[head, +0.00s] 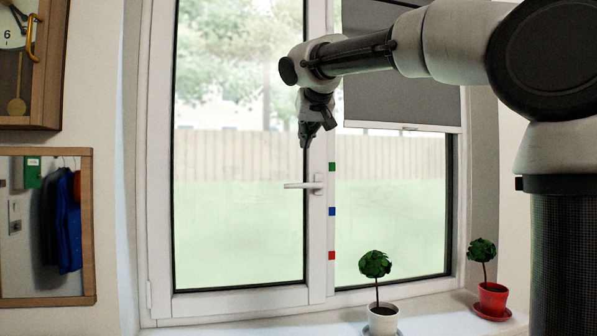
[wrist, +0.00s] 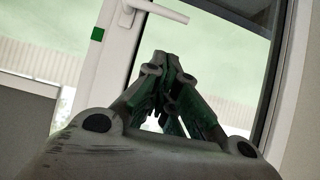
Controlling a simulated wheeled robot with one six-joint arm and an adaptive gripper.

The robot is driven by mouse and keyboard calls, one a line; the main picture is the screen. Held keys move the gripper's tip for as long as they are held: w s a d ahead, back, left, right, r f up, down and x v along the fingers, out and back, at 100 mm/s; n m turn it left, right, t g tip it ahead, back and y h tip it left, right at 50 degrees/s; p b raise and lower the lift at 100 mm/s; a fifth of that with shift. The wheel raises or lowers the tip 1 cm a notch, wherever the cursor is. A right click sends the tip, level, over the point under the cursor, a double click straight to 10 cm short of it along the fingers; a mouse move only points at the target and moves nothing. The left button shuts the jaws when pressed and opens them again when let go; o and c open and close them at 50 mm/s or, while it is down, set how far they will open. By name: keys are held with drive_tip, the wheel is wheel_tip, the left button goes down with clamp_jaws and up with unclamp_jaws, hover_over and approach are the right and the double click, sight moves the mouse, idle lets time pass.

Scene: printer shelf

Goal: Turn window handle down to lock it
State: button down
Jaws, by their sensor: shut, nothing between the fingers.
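The white window handle (head: 304,185) is on the middle frame of the window and its lever points horizontally to the left in the head view. The handle also shows in the wrist view (wrist: 158,10), near the top edge. My gripper (head: 305,146) hangs with its fingers pointing down, above the handle and apart from it in the head view. In the wrist view my gripper (wrist: 163,54) has its fingertips together with nothing between them. The left window sash (head: 295,293) looks closed against the frame.
Green (head: 332,167), blue (head: 332,211) and red (head: 331,255) squares mark the frame right of the handle. A grey blind (head: 400,95) covers the upper right pane. Potted plants in a white pot (head: 383,320) and a red pot (head: 492,300) stand on the sill.

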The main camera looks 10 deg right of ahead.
hover_over(294, 184)
drive_tip(key=s, duration=0.2)
wheel_tip(294, 184, down, 5)
drive_tip(key=f, duration=0.3)
drive_tip(key=w+d+f, duration=0.1)
drive_tip(key=shift+f, duration=0.25)
drive_tip(key=shift+a+f+n+h, duration=0.3)
drive_tip(key=shift+f+n+h, duration=0.1)
drive_tip(key=shift+f+h, duration=0.15)
drive_tip(key=shift+a+f+n+h, duration=0.15)
drive_tip(key=shift+f+n+h, duration=0.25)
drive_tip(key=shift+f, duration=0.2)
drive_tip(key=shift+a+f+n+h, duration=0.15)
drive_tip(key=shift+f+n+h, duration=0.2)
drive_tip(key=shift+f, duration=0.2)
drive_tip(key=d+f+n+t+h, duration=0.3)
drive_tip(key=d+f+n+h, duration=0.2)
drive_tip(key=f+n+h, duration=0.2)
drive_tip(key=shift+f+n, duration=0.55)
drive_tip(key=shift+f, duration=0.5)
